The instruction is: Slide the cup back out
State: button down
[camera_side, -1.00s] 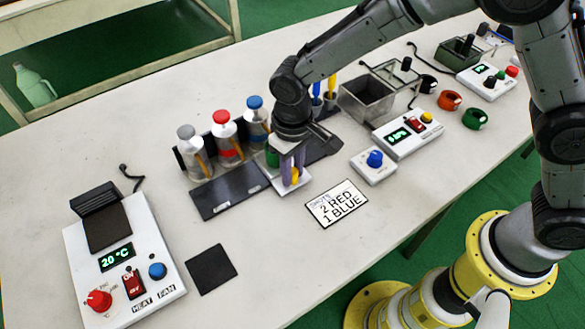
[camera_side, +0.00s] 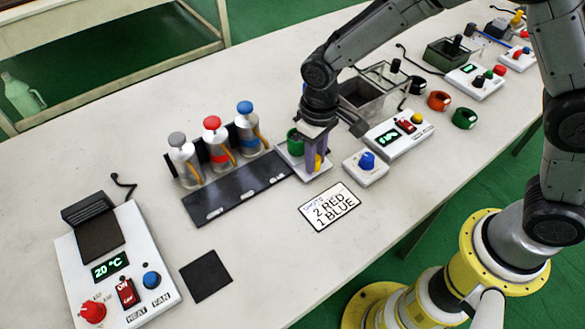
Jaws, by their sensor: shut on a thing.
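The green cup (camera_side: 294,142) stands upright on a small white plate (camera_side: 290,161) at the right end of a dark track (camera_side: 225,199). My gripper (camera_side: 314,160) points down over the plate, just right of the cup. Its purple fingers are shut on a yellow piece (camera_side: 319,162) at the plate's front. I cannot tell whether this piece belongs to the cup or the plate. My wrist and fingers hide the cup's right side. What is inside the cup cannot be seen.
Grey-capped (camera_side: 184,160), red-capped (camera_side: 217,143) and blue-capped (camera_side: 248,127) bottles stand behind the track. A blue-knobbed box (camera_side: 366,169) is close right of my gripper, with a metal bin (camera_side: 362,98) behind. A card (camera_side: 329,206) lies in front.

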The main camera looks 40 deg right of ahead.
jog(key=shift+d, duration=1.4)
jog(key=c, duration=0.7)
grip_release()
jog(key=shift+o, duration=0.2)
jog(key=shift+r, duration=0.1)
jog(key=shift+a+r, duration=0.1)
jog(key=shift+r, duration=0.2)
notch_tip(320, 180, up, 13)
